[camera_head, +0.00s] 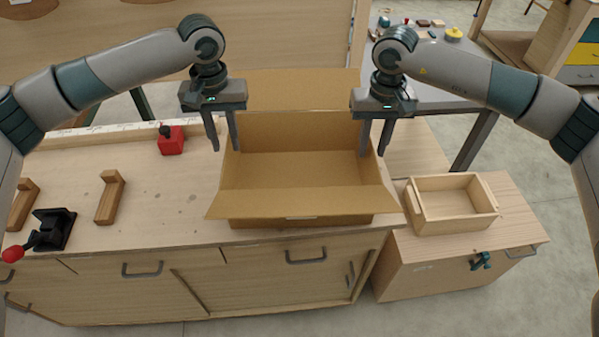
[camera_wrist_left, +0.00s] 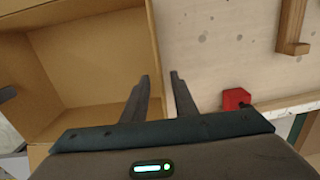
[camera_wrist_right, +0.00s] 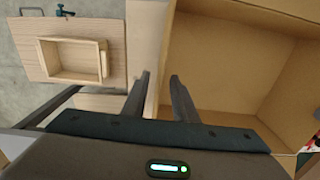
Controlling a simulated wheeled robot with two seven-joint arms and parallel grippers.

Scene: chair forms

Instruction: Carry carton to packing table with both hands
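An open, empty cardboard carton (camera_head: 293,170) sits on the wooden workbench (camera_head: 178,205), with its near and far flaps folded outward. My left gripper (camera_head: 224,132) is open, with one finger on each side of the carton's left wall; that wall also shows between the fingers in the left wrist view (camera_wrist_left: 154,40). My right gripper (camera_head: 375,138) is open in the same way at the right wall, which the right wrist view (camera_wrist_right: 166,45) shows between its fingers. Whether any finger touches the cardboard I cannot tell. I cannot tell which surface is the packing table.
A small wooden tray (camera_head: 455,222) sits on a lower cabinet at the right. A red block (camera_head: 171,140), a wooden bracket (camera_head: 110,197) and a black clamp (camera_head: 52,229) are on the bench's left part. A grey table (camera_head: 437,97) with small items stands behind at the right.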

